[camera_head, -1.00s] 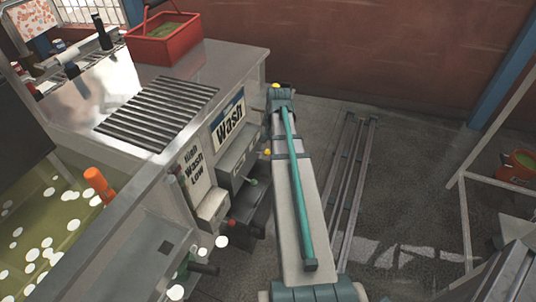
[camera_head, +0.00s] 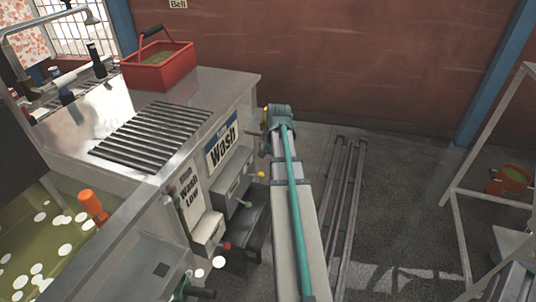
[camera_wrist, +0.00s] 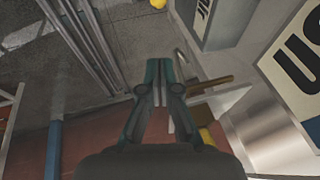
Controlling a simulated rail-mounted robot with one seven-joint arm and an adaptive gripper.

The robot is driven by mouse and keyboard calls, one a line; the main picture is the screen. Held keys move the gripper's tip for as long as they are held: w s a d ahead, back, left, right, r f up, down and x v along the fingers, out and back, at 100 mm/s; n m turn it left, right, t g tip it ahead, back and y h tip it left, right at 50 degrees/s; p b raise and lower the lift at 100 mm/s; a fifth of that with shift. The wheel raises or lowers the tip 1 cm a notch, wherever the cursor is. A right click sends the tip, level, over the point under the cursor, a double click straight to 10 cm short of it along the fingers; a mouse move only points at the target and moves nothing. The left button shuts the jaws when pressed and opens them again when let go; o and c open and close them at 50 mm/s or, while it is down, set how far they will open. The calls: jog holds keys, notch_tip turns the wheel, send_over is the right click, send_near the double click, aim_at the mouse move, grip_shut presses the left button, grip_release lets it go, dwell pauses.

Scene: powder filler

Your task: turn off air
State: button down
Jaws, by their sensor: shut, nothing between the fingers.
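My gripper (camera_wrist: 160,78) shows in the wrist view with its fingertips together and nothing between them. A brown bar-shaped lever (camera_wrist: 210,84) lies just right of the fingers; I cannot tell whether they touch it. A yellow knob (camera_wrist: 206,136) is partly hidden behind the right finger. Another yellow knob (camera_wrist: 158,3) is at the top edge. In the head view my arm hides the gripper, beside the machine's front panel. A yellow knob (camera_head: 261,174), a green knob (camera_head: 247,204) and a red knob (camera_head: 227,246) stick out from that panel. No label reading "air" is legible.
The metal counter (camera_head: 215,85) carries a red basket (camera_head: 158,68) and a slatted grille (camera_head: 150,135). Floor rails (camera_head: 345,200) run right of my arm. A white frame (camera_head: 462,225) stands further right, with open floor between.

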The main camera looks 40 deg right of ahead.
aim_at(258, 175)
jog(key=shift+s+a+f+p+x, duration=0.15)
jog(key=shift+a+x, duration=0.3)
jog(key=shift+x, duration=1.45)
jog(key=shift+s+a+f+p+x, duration=0.15)
jog(key=shift+a+x, duration=0.25)
jog(key=shift+x, duration=1.5)
jog(key=shift+s+a+f+p+x, duration=0.15)
jog(key=shift+a+x, duration=0.3)
jog(key=shift+x, duration=1.45)
jog(key=shift+s, duration=0.1)
